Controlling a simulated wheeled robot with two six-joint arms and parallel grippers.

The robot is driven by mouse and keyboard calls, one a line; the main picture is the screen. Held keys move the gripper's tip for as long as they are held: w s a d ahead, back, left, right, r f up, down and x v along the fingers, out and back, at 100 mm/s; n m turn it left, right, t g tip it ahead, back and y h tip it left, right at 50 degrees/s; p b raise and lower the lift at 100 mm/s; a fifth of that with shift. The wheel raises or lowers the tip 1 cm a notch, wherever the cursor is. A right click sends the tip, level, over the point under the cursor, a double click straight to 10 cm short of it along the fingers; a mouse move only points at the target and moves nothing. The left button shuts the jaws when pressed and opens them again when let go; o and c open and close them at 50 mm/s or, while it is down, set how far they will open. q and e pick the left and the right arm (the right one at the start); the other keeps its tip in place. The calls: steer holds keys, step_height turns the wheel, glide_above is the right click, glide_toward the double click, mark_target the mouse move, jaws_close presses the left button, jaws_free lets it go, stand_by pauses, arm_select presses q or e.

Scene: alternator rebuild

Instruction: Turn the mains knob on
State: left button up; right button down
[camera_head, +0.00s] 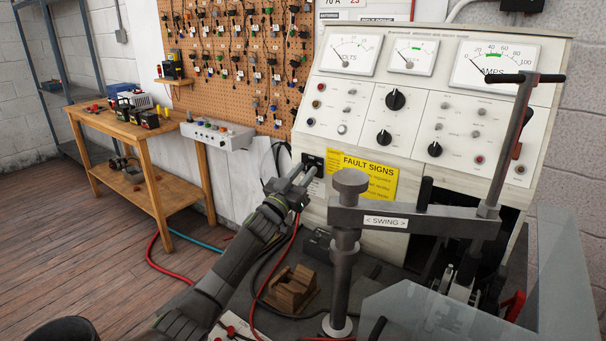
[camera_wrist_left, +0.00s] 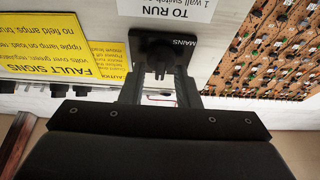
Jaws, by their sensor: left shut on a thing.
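The mains knob (camera_wrist_left: 160,52) is black and sits on a dark plate marked MAINS (camera_wrist_left: 188,45) on the test bench panel, left of the yellow fault signs label. In the head view the mains plate (camera_head: 314,160) is at the left edge of the panel, partly hidden by my fingers. My left gripper (camera_head: 302,178) reaches up to it from below left. In the left wrist view its fingers (camera_wrist_left: 160,82) lie on either side of the knob and are shut on it. The knob's exact angle is hard to tell. My right gripper is not in view.
The yellow fault signs label (camera_head: 368,178) is just right of the gripper. A steel post with a swing arm (camera_head: 420,220) stands in front of the panel. Red and black cables and a wooden block (camera_head: 292,290) lie below. A wooden bench (camera_head: 135,130) is at left.

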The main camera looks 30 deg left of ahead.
arm_select(q)
steer(key=shift+r+m+h+p, duration=0.1)
steer(key=shift+m+h+p, duration=0.7)
steer(key=shift+m, duration=0.5)
steer(key=m+g+h+p, duration=0.1)
steer(key=m, duration=0.2)
steer(key=shift+a+m+h+p, duration=0.1)
steer(key=shift+m+h+p, duration=0.2)
steer(key=shift+p, duration=0.1)
steer(key=m+g+h, duration=0.1)
steer(key=m, duration=0.1)
steer(key=m+h+p, duration=0.1)
steer(key=m, duration=0.2)
steer(key=shift+g, duration=0.4)
steer(key=shift+m+g+h+p, duration=0.5)
steer(key=shift+m+g+p, duration=0.3)
steer(key=shift+m, duration=1.6)
steer(key=o, duration=1)
steer(key=shift+c, duration=0.2)
steer(key=shift+s, duration=0.1)
